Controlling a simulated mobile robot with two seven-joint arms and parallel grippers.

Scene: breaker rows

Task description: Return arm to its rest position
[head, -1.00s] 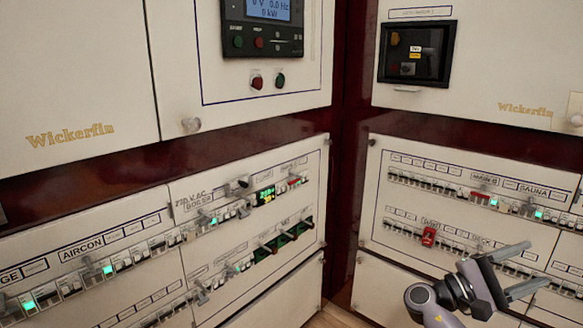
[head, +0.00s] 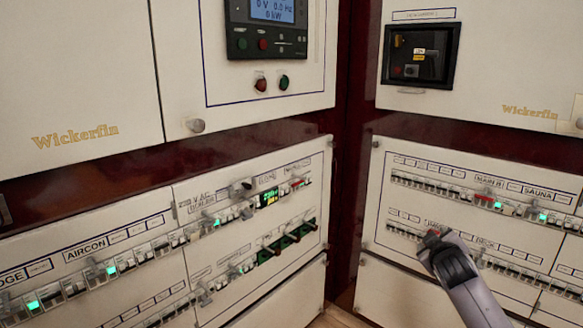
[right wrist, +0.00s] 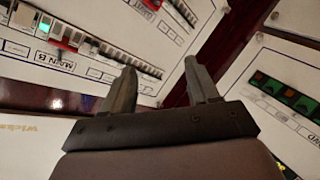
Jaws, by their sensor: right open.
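My right arm comes in from the lower right in the head view, ending at my right gripper (head: 440,240) in front of the lower right breaker panel (head: 400,262). The wrist hides most of the fingers there; whether they touch the panel cannot be told. In the right wrist view my right gripper (right wrist: 162,82) shows two dark fingers apart, with nothing between them. A small red part (head: 432,234) shows at the wrist's upper left edge. My left gripper is not in view.
The left breaker panel (head: 245,240) has green-lit indicators and several dark green breakers (head: 285,241). A dark red gap (head: 350,130) separates the cabinets at the corner. The right wrist view shows breaker rows (right wrist: 85,38) upside down.

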